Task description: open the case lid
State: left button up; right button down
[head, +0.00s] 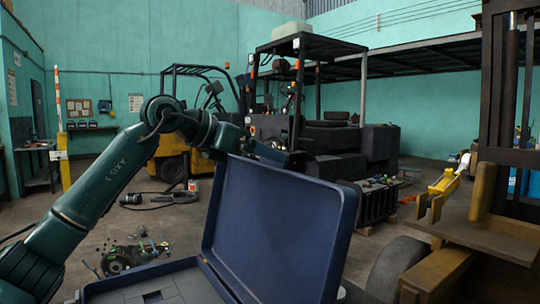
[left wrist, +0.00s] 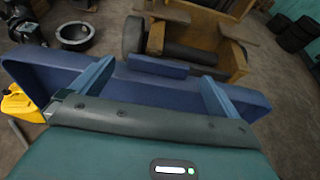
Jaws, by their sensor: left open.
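The dark blue case lid (head: 285,230) stands raised and steeply tilted in the head view, its hollow inner side facing me. It is hinged to the case base (head: 160,285), whose grey interior shows at the bottom edge. My left gripper (head: 268,152) is at the lid's top edge, partly hidden behind it. In the left wrist view the lid (left wrist: 40,78) runs across the picture, and the two light blue fingers of my left gripper (left wrist: 155,85) are spread wide over it. My right gripper is not in view.
Loose parts (head: 125,255) lie on the floor left of the case. A stripped forklift (head: 330,130) stands behind, with a dark crate of parts (head: 378,200) beside it. Rusty yellow machinery (head: 480,230) fills the right side. Floor behind the case at left is mostly clear.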

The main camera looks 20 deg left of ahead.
aim_at(268, 165)
pick_arm(q)
jog(key=x, duration=0.3)
jog(key=shift+w+d+f, duration=0.15)
jog(key=shift+w, duration=0.05)
jog(key=shift+w+d+f, duration=0.1)
jog(key=shift+w+d, duration=0.05)
jog(key=shift+w, duration=0.05)
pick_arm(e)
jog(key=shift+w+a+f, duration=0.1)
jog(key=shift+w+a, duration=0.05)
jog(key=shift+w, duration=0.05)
pick_arm(q)
jog(key=shift+c, duration=0.2)
jog(key=c, duration=1.3)
jog(key=shift+o, duration=0.2)
jog(key=shift+s+f, duration=0.1)
jog(key=shift+s, duration=0.05)
jog(key=s+a+r+t+h+b, duration=0.1)
jog(key=s+a+t+h+b, duration=0.1)
jog(key=s+a+b, duration=0.4)
jog(key=shift+s+a+r+t+b, duration=0.3)
jog(key=shift+s+a+t+b, duration=0.15)
jog(key=shift+s+b, duration=1.1)
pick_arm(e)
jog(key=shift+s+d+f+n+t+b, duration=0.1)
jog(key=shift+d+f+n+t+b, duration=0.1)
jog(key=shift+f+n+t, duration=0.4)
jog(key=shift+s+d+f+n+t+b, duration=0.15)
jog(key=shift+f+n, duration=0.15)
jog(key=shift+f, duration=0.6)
